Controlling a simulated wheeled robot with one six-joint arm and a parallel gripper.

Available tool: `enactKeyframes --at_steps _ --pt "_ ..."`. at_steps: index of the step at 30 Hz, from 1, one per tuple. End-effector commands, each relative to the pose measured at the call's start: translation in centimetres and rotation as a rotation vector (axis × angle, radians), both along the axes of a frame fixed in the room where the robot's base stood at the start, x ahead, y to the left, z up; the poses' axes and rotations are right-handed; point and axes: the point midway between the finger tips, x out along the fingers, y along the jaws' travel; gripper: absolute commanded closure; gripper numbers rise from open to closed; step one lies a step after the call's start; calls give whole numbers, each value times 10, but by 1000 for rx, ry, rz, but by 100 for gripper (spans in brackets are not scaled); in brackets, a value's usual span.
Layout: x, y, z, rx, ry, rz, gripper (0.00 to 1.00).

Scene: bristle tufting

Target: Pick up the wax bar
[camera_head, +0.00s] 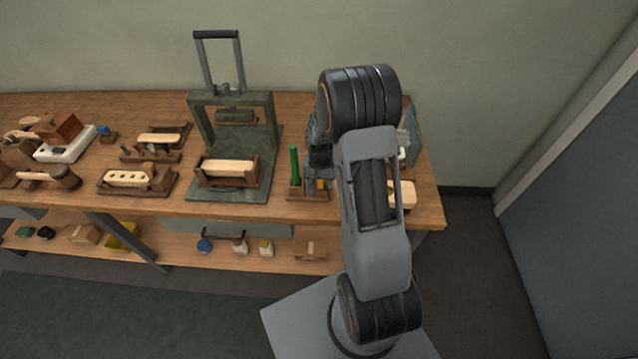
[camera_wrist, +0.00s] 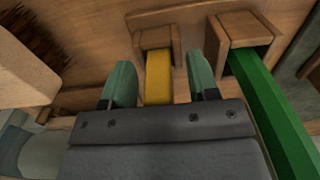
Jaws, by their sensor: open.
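The wax bar, taken to be the yellow block (camera_wrist: 158,78), stands in a small wooden holder (camera_wrist: 153,36) in the wrist view. My gripper (camera_wrist: 160,82) is open, with one green finger on each side of the bar. I cannot tell whether either finger touches it; gaps show at both sides. In the head view a small yellow patch of the bar (camera_head: 321,185) shows beneath my gripper, which is mostly hidden by its own body and arm.
A green stick (camera_wrist: 268,110) rises from a wooden socket (camera_wrist: 244,30) close to the right finger; it also stands in the head view (camera_head: 294,163). A dark green press (camera_head: 235,145) stands further left on the bench (camera_head: 290,212).

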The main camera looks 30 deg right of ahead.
Motion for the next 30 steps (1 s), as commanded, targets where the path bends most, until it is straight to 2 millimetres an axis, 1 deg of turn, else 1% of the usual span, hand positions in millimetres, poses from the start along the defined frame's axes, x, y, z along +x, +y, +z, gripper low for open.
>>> enactKeyframes --at_steps 2,18,26,30 --pt "0 0 0 0 0 0 46" --pt "0 0 1 0 0 0 97" --pt "0 0 1 0 0 0 99" --pt "0 0 7 0 -2 0 99"
